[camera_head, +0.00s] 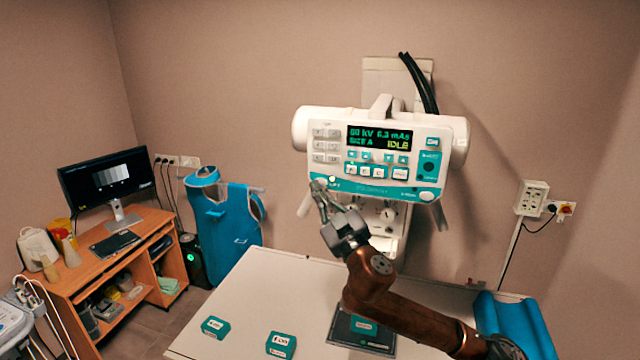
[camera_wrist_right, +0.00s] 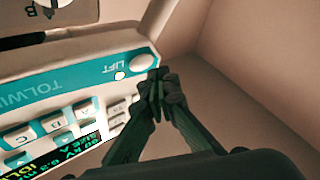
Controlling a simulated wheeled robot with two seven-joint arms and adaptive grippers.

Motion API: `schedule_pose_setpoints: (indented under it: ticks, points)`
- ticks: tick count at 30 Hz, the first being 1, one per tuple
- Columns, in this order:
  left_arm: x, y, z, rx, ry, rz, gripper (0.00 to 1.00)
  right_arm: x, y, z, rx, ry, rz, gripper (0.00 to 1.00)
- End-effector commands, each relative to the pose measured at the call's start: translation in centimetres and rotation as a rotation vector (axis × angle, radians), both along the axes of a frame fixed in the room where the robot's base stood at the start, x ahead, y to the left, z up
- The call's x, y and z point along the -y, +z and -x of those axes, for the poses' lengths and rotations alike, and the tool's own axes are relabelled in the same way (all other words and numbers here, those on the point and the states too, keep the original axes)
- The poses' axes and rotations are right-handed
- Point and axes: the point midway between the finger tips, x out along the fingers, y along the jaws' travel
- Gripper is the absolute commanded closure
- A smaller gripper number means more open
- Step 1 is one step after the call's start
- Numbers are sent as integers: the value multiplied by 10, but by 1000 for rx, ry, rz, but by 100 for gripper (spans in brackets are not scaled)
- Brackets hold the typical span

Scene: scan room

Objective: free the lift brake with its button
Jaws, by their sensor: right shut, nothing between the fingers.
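The white X-ray tube head (camera_head: 453,140) hangs on the wall with a teal and white control panel (camera_head: 372,188). At the panel's lower left corner is the LIFT label with a round white button, clear in the right wrist view (camera_wrist_right: 141,62). A small white lit dot (camera_wrist_right: 119,76) sits beside the label. My right gripper (camera_head: 318,187) is shut and empty, its tips at that corner. In the right wrist view its fingertips (camera_wrist_right: 158,76) overlap the button's edge; I cannot tell whether they touch it. My left gripper is not in view.
A pale table (camera_head: 245,300) with teal boxes (camera_head: 281,344) and a dark plate (camera_head: 345,335) lies below. A blue cushion (camera_head: 515,325) lies at its right end. A desk with a monitor (camera_head: 108,178) and a hanging blue apron (camera_head: 225,230) stand left. Wall sockets (camera_head: 531,198) are right.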

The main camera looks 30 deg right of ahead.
Motion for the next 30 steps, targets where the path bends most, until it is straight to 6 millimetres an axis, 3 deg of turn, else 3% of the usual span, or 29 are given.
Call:
schedule_pose_setpoints:
  ticks: [18, 30]
  points:
    - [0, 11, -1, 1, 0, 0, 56, -37, 0, 31, 0, 2, -1, 100]
    - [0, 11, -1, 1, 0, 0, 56, -38, 0, 32, 0, 0, 0, 100]
